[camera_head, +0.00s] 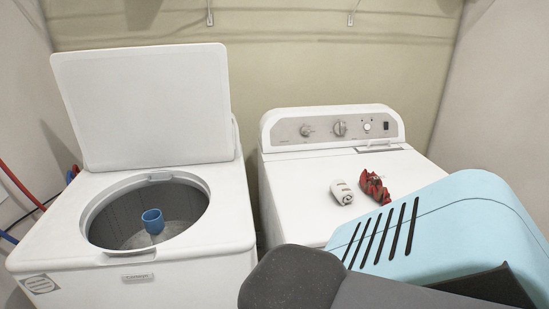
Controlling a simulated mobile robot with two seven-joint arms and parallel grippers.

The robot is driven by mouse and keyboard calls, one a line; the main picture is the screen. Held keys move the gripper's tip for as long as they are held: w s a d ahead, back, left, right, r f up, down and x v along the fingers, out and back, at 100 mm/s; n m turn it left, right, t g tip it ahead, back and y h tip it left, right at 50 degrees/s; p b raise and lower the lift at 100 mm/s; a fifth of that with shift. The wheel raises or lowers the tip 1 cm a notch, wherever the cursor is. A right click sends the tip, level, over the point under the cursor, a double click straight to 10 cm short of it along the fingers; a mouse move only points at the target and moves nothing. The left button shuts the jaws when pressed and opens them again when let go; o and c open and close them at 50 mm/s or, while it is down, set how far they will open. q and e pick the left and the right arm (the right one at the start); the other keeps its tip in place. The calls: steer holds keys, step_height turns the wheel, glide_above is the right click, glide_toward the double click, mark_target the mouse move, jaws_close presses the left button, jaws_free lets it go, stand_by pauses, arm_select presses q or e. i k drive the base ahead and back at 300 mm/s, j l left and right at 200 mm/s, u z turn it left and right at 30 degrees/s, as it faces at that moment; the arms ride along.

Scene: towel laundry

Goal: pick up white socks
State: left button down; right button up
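A small white rolled bundle with dark marks, which looks like the white socks (342,192), lies on the white top of the right-hand machine. A red and dark bundle (374,187) lies right beside it, on its right. Neither of my gripper fingertips shows in this view, so I cannot tell what they hold. A dark grey rounded part, likely of my arm, fills the bottom centre and hides the front of the right-hand machine.
A washer (215,225) with its lid (145,105) up stands at left, a blue centre post (153,221) in its drum. The right-hand machine (300,190) has a knob panel.

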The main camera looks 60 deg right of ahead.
mark_target(343, 194)
steer(key=z, duration=2.45)
steer(key=j+z, duration=0.2)
steer(key=j, duration=0.1)
